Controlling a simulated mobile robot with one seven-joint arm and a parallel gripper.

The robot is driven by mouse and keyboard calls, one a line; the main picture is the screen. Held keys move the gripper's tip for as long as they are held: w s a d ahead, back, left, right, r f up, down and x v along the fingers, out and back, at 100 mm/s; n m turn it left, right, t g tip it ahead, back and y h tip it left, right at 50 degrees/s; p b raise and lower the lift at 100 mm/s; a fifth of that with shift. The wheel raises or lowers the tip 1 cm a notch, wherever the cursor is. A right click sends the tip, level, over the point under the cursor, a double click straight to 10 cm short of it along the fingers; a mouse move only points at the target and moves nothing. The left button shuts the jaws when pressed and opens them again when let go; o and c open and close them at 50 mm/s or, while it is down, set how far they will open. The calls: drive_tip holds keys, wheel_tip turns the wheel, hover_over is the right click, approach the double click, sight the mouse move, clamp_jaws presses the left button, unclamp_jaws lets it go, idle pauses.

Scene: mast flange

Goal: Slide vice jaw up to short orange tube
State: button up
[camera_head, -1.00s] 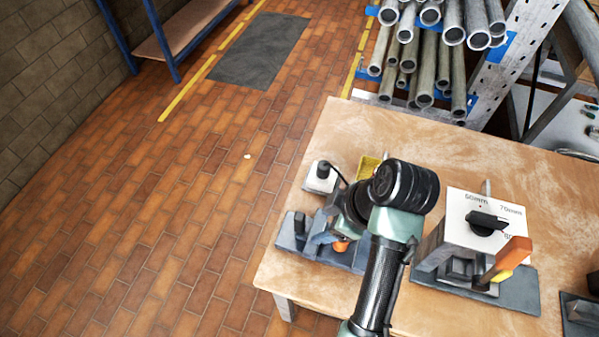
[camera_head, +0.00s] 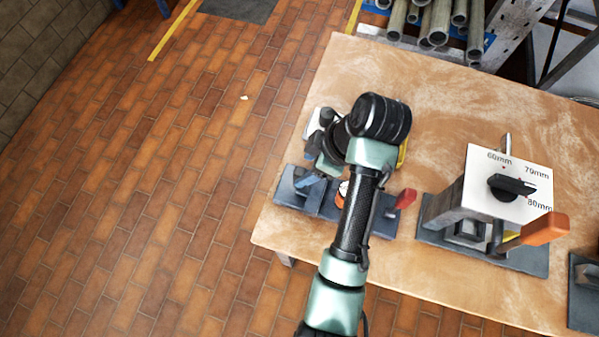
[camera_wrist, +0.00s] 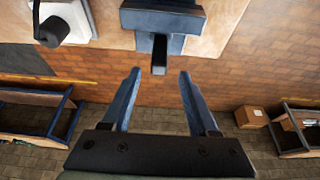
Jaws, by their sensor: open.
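The vice (camera_head: 296,190) has a dark blue-grey base and stands at the table's left edge, partly hidden behind my arm. A small piece of the short orange tube (camera_head: 343,187) shows beside my arm. In the wrist view, one end of the vice (camera_wrist: 165,18) is at the top, with a dark bar (camera_wrist: 159,56) sticking out toward me. My gripper (camera_wrist: 160,74) is open and empty, its two blue fingers on either side of the bar's line. The tube is not visible in the wrist view.
A white box with a black knob (camera_wrist: 53,30) is left of the vice in the wrist view. A dial block (camera_head: 497,187) with an orange handle stands to the right on the wooden table (camera_head: 440,110). Metal pipes (camera_head: 437,25) are racked behind.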

sight(301, 172)
drive_tip(key=shift+x, duration=2.4)
drive_tip(key=shift+p, duration=0.3)
clamp_jaws()
